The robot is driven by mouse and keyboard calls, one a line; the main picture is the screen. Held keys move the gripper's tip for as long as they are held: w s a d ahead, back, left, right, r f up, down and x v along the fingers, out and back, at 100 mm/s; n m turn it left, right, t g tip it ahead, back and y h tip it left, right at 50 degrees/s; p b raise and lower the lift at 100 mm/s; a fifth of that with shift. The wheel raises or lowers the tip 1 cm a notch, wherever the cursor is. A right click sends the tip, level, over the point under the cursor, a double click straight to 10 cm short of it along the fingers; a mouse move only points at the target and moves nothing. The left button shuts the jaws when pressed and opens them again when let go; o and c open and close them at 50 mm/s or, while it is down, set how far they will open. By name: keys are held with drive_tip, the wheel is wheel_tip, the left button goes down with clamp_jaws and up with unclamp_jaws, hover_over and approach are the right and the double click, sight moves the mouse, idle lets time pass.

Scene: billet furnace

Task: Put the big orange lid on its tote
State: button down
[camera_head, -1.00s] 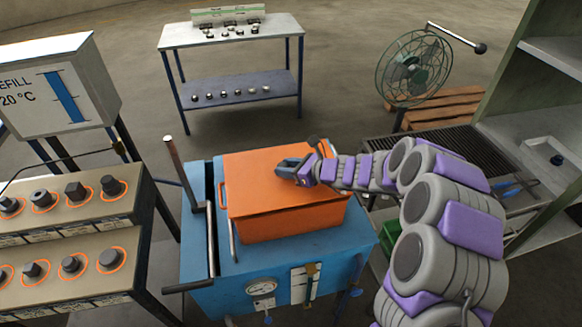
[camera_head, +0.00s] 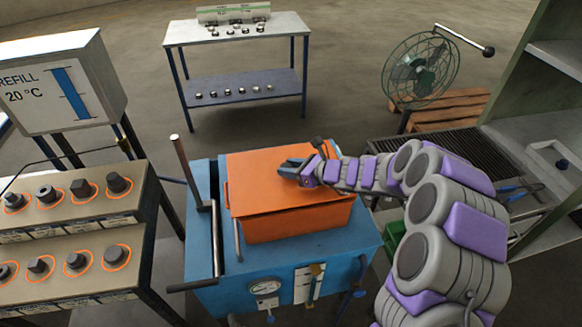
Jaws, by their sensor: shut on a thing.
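The big orange lid (camera_head: 262,182) lies over the top of the orange tote (camera_head: 290,222), which stands on a blue cabinet (camera_head: 340,255). The lid covers the tote's opening, and the tote's front wall shows below the lid's edge. I cannot tell whether the lid is seated all round. My gripper (camera_head: 284,168) is at the right part of the lid's top, shut on the lid. The grasped part is hidden by the gripper.
A metal lever (camera_head: 192,172) stands at the cabinet's left. A table (camera_head: 240,35) stands behind. A fan (camera_head: 422,70) and a grate (camera_head: 455,150) are at right.

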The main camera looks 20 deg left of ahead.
drive_tip(key=shift+d+r, duration=0.2)
drive_tip(key=shift+d, duration=0.45)
drive_tip(key=shift+a, duration=0.15)
drive_tip(key=shift+a+f, duration=0.1)
drive_tip(key=shift+a, duration=0.2)
drive_tip(key=shift+d, duration=0.45)
drive_tip(key=shift+p, duration=0.5)
drive_tip(key=shift+f+b, duration=0.3)
drive_tip(key=shift+f, duration=0.4)
idle(0.9)
drive_tip(key=c, duration=0.6)
unclamp_jaws()
